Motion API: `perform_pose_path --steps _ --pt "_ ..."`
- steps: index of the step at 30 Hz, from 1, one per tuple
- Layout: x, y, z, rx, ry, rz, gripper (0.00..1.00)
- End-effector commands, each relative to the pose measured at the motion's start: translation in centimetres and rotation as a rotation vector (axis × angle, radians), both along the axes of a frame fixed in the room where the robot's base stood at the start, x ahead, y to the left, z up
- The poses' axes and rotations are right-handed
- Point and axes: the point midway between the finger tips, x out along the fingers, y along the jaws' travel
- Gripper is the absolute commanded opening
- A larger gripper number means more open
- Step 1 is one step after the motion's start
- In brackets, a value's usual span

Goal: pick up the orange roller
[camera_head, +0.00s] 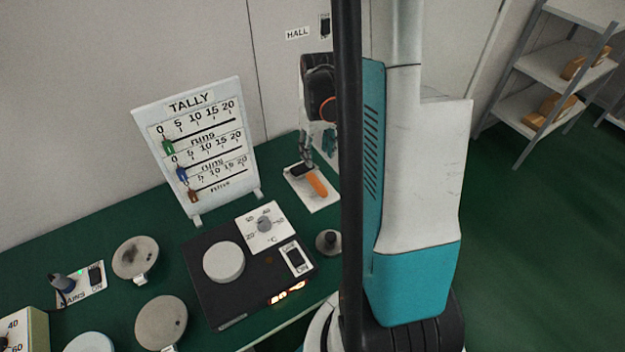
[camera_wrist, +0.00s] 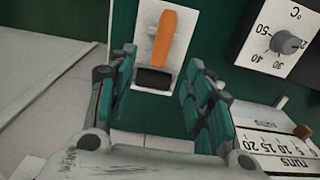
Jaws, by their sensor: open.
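The orange roller (camera_head: 317,183) lies on a white plate (camera_head: 323,205) at the back right of the green bench. It has an orange handle and a dark head. In the wrist view the roller (camera_wrist: 165,40) lies beyond my fingertips, its dark head (camera_wrist: 153,80) showing in the gap between them and its handle pointing up the picture. My gripper (camera_wrist: 161,62) is open and empty, apart from the roller.
A dark hotplate unit (camera_head: 205,290) with a dial panel (camera_head: 264,228) stands in front of the roller. The TALLY board (camera_head: 200,150) stands to its left. A small dark-knobbed weight (camera_head: 329,241) is nearby. Round discs (camera_head: 135,258) lie at left. A shelf rack (camera_head: 550,70) stands far right.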

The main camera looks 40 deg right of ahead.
Motion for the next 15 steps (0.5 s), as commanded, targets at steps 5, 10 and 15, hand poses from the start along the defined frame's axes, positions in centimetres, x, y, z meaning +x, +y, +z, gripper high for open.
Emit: perform_pose_path --steps 5,10,15 --pt "0.1 0.0 -3.9 0.0 -0.001 0.001 0.47" --pt "0.1 0.1 -6.1 -0.001 -0.001 0.001 0.47" --pt "0.1 0.1 -6.9 -0.001 -0.002 0.001 0.47"
